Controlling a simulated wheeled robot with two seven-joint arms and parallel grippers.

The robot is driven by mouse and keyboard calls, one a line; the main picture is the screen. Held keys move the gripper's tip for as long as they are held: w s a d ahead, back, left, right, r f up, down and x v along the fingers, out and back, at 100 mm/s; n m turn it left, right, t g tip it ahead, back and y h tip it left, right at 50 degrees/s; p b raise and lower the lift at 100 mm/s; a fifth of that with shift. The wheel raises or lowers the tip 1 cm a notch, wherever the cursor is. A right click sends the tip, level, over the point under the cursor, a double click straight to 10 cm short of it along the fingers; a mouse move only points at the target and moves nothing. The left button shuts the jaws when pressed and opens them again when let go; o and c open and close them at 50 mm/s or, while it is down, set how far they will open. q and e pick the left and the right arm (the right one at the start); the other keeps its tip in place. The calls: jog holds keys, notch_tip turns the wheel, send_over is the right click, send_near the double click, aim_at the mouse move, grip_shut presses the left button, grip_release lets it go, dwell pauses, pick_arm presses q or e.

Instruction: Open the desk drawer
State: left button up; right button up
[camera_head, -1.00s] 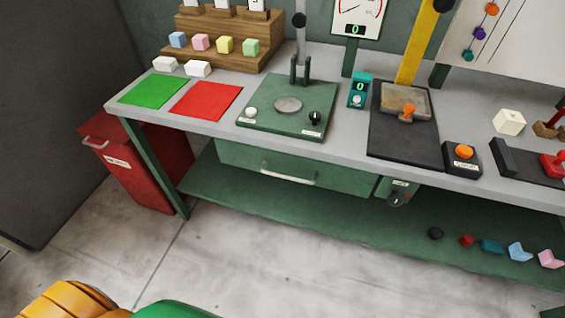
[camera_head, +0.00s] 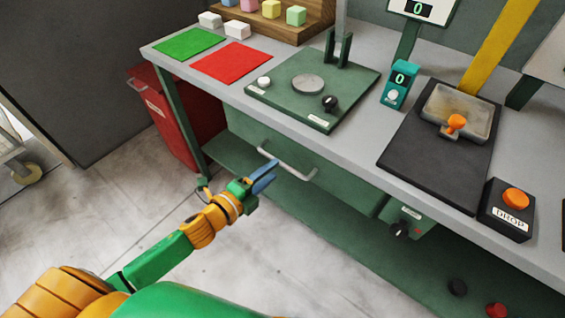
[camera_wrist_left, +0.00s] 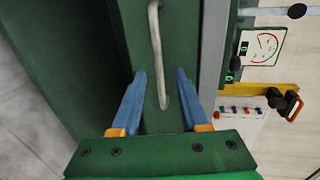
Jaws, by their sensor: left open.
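The green desk drawer (camera_head: 335,182) sits under the grey worktop and looks closed. Its pale metal bar handle (camera_head: 290,163) runs along the front. My left gripper (camera_head: 265,174), with blue fingers, is open and empty in front of the handle's left end. In the left wrist view the handle (camera_wrist_left: 155,45) lies between the lines of the two spread fingers (camera_wrist_left: 161,73), running away from the palm. Whether the fingers touch it cannot be told. My right gripper is not in view.
The worktop (camera_head: 345,150) overhangs the drawer. A green lower shelf (camera_head: 350,245) runs below. A box with a black knob (camera_head: 399,229) hangs right of the drawer. A red bin (camera_head: 185,118) stands left, beside the desk leg. The floor in front is clear.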

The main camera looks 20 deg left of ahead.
pick_arm(q)
jog(key=x, duration=0.5)
jog(key=shift+w+a+f, duration=0.1)
jog(key=shift+w, duration=0.05)
grip_shut()
dwell(1.2)
